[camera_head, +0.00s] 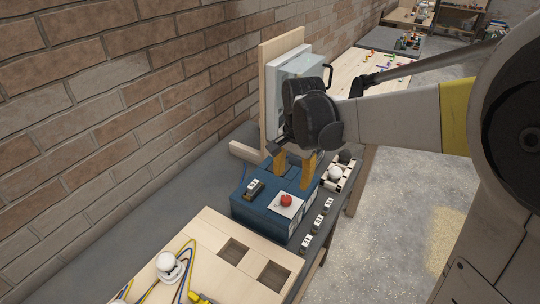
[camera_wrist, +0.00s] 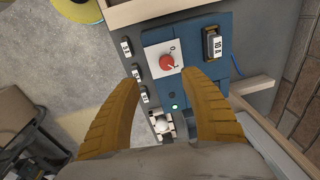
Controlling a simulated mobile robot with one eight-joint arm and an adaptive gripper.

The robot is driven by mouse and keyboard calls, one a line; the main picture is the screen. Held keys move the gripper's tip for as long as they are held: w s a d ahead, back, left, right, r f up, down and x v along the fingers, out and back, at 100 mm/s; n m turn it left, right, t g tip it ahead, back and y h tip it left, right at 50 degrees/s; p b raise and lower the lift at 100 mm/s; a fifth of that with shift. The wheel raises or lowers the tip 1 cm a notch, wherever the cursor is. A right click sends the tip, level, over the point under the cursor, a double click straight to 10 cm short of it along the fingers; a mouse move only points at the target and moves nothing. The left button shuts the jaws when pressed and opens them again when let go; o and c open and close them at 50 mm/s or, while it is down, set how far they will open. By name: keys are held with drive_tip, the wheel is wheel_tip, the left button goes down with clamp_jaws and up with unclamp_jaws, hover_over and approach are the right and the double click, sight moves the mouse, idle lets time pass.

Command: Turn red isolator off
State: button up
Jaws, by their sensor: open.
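The red isolator knob (camera_head: 286,200) sits on a white plate (camera_head: 294,208) on top of a blue box (camera_head: 262,212). In the wrist view the red isolator knob (camera_wrist: 167,62) lies just beyond the fingertips, near the middle. The plate carries an O mark and an I mark; a small pale mark on the knob seems to face the I, but it is tiny. My gripper (camera_head: 294,178) is above the box, behind the knob in the head view, with its yellow fingers pointing down. In the wrist view my gripper (camera_wrist: 163,78) is open and empty, its fingers apart and not touching the knob.
A black breaker (camera_head: 255,188) stands on the box beside the plate. A green light (camera_wrist: 175,107) shows on the box. A clear-fronted cabinet (camera_head: 295,70) stands behind, and a wooden board (camera_head: 215,250) with wires lies in front.

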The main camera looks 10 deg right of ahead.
sight(287, 198)
drive_tip(key=w+f, duration=0.1)
drive_tip(key=f, duration=0.3)
drive_tip(key=w+f+m+g, duration=0.1)
drive_tip(key=f, duration=0.3)
drive_tip(key=w+f+m, duration=0.1)
drive_tip(key=f, duration=0.4)
drive_tip(key=shift+w+b, duration=0.2)
drive_tip(key=shift+b, duration=0.15)
clamp_jaws()
